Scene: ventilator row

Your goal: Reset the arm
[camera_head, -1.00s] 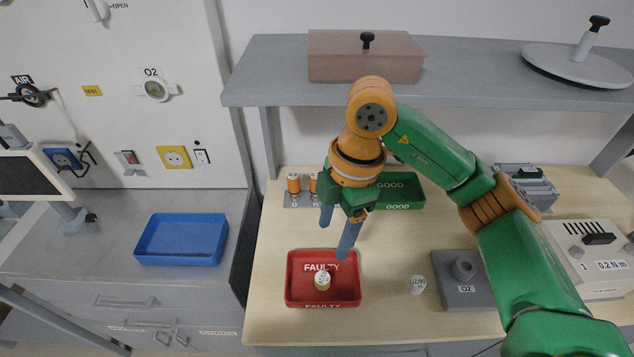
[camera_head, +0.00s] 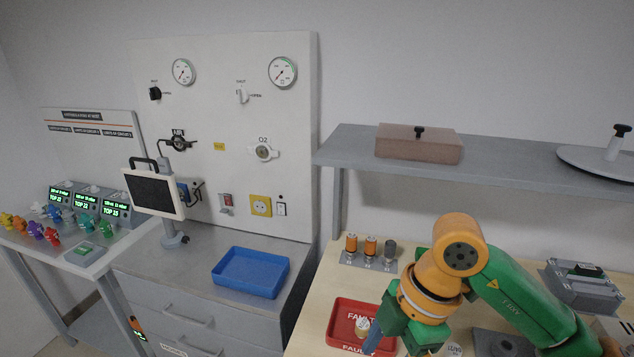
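My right arm comes in from the lower right, bent at an orange joint, with its gripper (camera_head: 392,345) at the bottom edge, pointing down. One blue finger shows at the left side of its green palm, in front of the red FAULTY tray (camera_head: 336,325). The other finger is cut off by the frame edge. The finger stands out at the palm's side, as in the open pose of the earlier frame, and I see nothing held. A small white-topped part (camera_head: 362,324) sits in the red tray. My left arm and gripper are not in view.
A rack with several cylinders (camera_head: 370,250) stands behind the red tray. The grey shelf (camera_head: 345,153) carries a brownish lidded box (camera_head: 418,146). A blue tray (camera_head: 250,272) lies empty on the grey cabinet at left. A monitor (camera_head: 155,192) stands beside it.

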